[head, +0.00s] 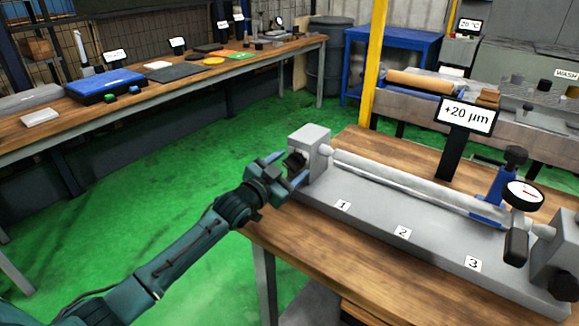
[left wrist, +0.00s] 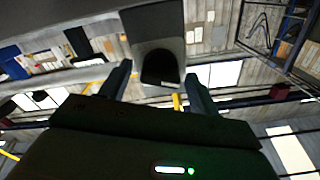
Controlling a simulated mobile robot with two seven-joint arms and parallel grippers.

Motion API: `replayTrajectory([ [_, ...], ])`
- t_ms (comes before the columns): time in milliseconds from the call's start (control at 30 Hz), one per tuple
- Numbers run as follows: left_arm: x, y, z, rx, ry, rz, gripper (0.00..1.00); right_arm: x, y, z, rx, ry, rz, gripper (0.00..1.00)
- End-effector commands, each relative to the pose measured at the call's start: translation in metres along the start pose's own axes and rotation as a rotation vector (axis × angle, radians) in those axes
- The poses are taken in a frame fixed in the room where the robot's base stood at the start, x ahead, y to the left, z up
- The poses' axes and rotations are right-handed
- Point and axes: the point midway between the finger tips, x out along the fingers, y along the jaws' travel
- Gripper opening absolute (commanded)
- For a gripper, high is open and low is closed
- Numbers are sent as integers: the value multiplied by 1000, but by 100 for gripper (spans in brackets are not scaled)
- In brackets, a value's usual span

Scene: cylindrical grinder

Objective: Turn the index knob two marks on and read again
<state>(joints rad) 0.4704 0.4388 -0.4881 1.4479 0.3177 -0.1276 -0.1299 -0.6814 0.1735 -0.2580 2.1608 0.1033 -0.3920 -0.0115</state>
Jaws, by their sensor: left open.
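The dark index knob (head: 295,160) sits on the left end of the grey headstock block (head: 313,146). My left gripper (head: 285,169) is open at the knob, with a finger on either side. In the left wrist view the dark round knob (left wrist: 160,68) lies between the two separated fingertips (left wrist: 158,78); contact cannot be made out. A display (head: 466,116) reads "+20 µm". A round dial gauge (head: 524,195) stands at the right part of the bar (head: 400,181). My right gripper is not in view.
The grey bed (head: 365,215) carries labels 1, 2 and 3 and rests on a wooden table (head: 385,150). A long bench (head: 185,83) with a blue case (head: 104,84) stands at the back left. Green floor (head: 190,150) between them is clear. A yellow post (head: 374,62) rises behind the table.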

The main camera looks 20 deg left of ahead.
Motion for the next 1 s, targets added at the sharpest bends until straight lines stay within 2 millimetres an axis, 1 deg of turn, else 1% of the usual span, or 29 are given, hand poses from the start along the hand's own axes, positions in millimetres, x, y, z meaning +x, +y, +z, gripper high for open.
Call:
replayTrajectory([
  [100,4,0,-1,0,1,0,62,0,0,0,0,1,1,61],
  [333,4,0,0,-1,1,0,62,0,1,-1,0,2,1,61],
  [833,4,0,0,-1,1,0,21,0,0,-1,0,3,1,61],
  [867,4,0,0,-1,1,0,19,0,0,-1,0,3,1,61],
  [1000,4,0,0,5,1,0,19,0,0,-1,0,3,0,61],
])
